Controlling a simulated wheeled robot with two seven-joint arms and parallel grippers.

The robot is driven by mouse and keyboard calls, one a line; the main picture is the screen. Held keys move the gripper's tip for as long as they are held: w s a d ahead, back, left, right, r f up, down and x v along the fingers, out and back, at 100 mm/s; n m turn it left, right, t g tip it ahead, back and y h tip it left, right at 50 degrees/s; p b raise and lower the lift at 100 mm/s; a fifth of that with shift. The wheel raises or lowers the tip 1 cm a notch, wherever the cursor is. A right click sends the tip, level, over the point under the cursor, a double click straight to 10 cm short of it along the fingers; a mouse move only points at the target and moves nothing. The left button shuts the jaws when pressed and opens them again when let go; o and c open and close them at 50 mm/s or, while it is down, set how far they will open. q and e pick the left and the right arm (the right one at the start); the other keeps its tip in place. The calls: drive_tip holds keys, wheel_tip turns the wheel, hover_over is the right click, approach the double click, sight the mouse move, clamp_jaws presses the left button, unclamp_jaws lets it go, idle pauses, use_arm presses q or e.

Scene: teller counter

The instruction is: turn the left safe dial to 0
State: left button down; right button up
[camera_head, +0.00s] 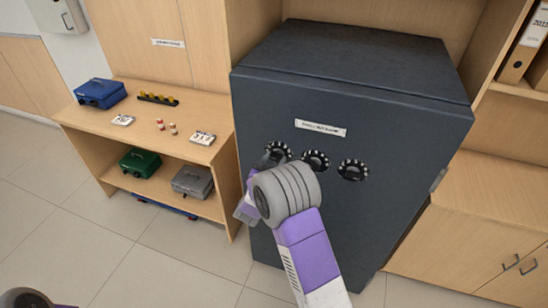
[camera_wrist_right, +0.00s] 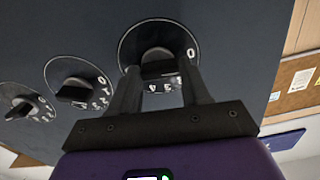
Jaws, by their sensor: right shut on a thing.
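The dark grey safe (camera_head: 345,190) has a row of three round dials on its front. The left safe dial (camera_head: 279,148) is partly covered by my right gripper (camera_head: 268,161). In the right wrist view, my right gripper (camera_wrist_right: 158,78) has its two fingers on either side of the knob of the left dial (camera_wrist_right: 157,54), shut on it. A white 0 shows at the dial's right edge there, with other digits partly hidden below the knob. The middle dial (camera_head: 315,160) and right dial (camera_head: 353,170) are untouched. My left gripper is out of view.
A wooden shelf unit (camera_head: 90,128) left of the safe holds a blue cash box (camera_head: 99,92), number cards (camera_head: 203,138) and a coin tray (camera_head: 158,98). Green (camera_head: 140,161) and grey (camera_head: 192,181) boxes sit below. Cabinets (camera_head: 470,240) stand at right.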

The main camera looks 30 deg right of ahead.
drive_tip(key=shift+n+p, duration=0.4)
drive_tip(key=shift+n, duration=0.5)
drive_tip(key=o, duration=1.1)
drive_tip(key=shift+c, duration=0.2)
drive_tip(key=shift+a, duration=0.1)
drive_tip(key=v, duration=0.7)
drive_tip(key=shift+s+p, duration=0.25)
drive_tip(key=shift+p, duration=0.1)
drive_tip(key=shift+a, duration=0.1)
